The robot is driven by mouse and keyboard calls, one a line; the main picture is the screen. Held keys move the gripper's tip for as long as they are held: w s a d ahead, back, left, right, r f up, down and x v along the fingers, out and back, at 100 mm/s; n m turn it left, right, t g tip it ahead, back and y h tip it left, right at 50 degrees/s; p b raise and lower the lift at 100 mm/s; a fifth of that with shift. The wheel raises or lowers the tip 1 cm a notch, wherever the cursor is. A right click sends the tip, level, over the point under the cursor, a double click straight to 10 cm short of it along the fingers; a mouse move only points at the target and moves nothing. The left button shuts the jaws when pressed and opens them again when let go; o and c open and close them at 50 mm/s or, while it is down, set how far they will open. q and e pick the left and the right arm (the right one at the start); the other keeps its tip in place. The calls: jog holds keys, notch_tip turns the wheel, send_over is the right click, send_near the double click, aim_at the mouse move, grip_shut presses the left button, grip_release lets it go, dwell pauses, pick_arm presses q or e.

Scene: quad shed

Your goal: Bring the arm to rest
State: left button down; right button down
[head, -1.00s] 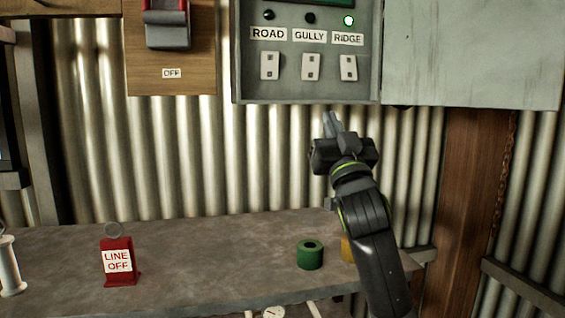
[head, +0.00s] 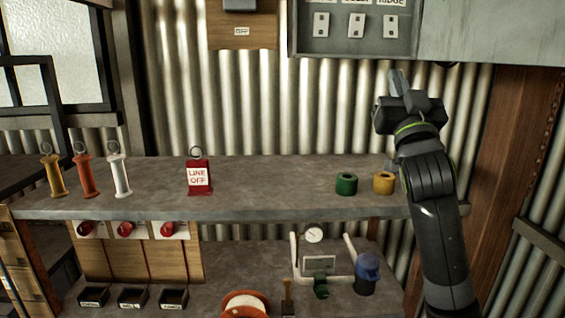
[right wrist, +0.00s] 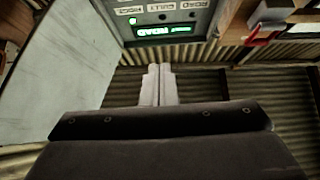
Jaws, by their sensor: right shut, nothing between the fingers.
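My right gripper (head: 398,82) is raised in front of the corrugated wall, below the grey switch panel (head: 352,42) and above the right end of the shelf. Its fingers are shut and empty. In the right wrist view the closed fingers (right wrist: 157,85) point toward the panel (right wrist: 168,22), which shows upside down with a lit green display and a green lamp. My right arm comes up from the lower right, in front of the shelf's right end. My left gripper is not in view.
The shelf (head: 270,190) holds gold, orange and white spools, a red LINE OFF tag (head: 200,178), a green ring (head: 346,184) and a yellow ring (head: 384,182). A lower shelf holds bins, a gauge (head: 314,233) and a blue-capped item (head: 367,272). A wooden post (head: 508,150) stands at right.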

jog(key=s+d+f+m+g+h, duration=0.1)
jog(key=d+f+g, duration=0.25)
jog(key=f, duration=1.05)
jog(key=d+f+g+h, duration=0.15)
jog(key=f+g, duration=0.25)
jog(key=f, duration=1.1)
jog(key=s+d+f+g, duration=0.25)
jog(key=s+f, duration=0.35)
jog(key=f, duration=0.3)
jog(key=s+d+f+g, duration=0.1)
jog(key=s+f+g, duration=0.3)
jog(key=f, duration=0.5)
jog(key=s+d+f+g, duration=0.1)
jog(key=s+f+g, duration=0.45)
jog(key=s, duration=0.95)
jog(key=s+f+g, duration=0.3)
jog(key=s+f, duration=0.6)
jog(key=s, duration=0.6)
notch_tip(320, 180, down, 27)
jog(key=d+g+b, duration=0.1)
jog(key=d, duration=0.1)
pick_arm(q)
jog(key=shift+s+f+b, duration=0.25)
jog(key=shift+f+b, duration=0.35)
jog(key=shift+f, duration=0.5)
pick_arm(e)
jog(key=s+a+f+g+y, duration=0.1)
jog(key=s+f, duration=1.4)
jog(key=f, duration=0.1)
jog(key=shift+a, duration=0.4)
